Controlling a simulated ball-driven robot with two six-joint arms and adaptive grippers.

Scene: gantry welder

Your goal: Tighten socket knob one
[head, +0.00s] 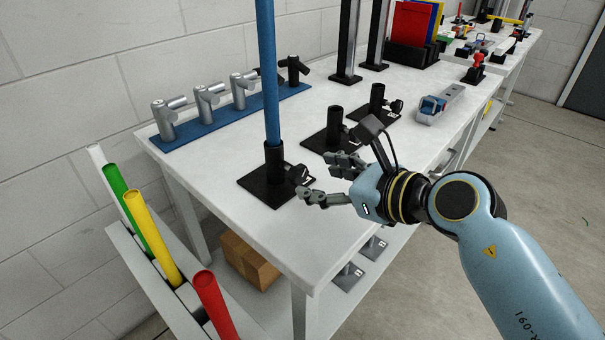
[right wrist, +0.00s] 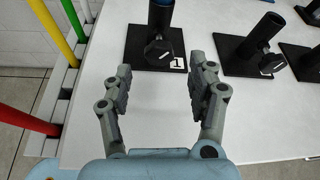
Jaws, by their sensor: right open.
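Socket one is a black upright sleeve (head: 274,166) on a square black base near the table's left end. A tall blue tube (head: 268,70) stands upright in it. Its dark knob (head: 298,174) sticks out on the side facing my right gripper. In the right wrist view the knob (right wrist: 158,50) is just beyond the fingertips, roughly between them, with a white label marked 1 beside it. My right gripper (head: 318,178) is open and empty, its fingers spread toward the knob; no contact shows. My left gripper is not in view.
Two empty black sockets (head: 334,128) (head: 377,98) with knobs stand farther right. A blue rail (head: 225,122) with grey fittings lies along the wall. A rack at left holds white, green, yellow and red (head: 213,305) tubes. The table's front left corner is clear.

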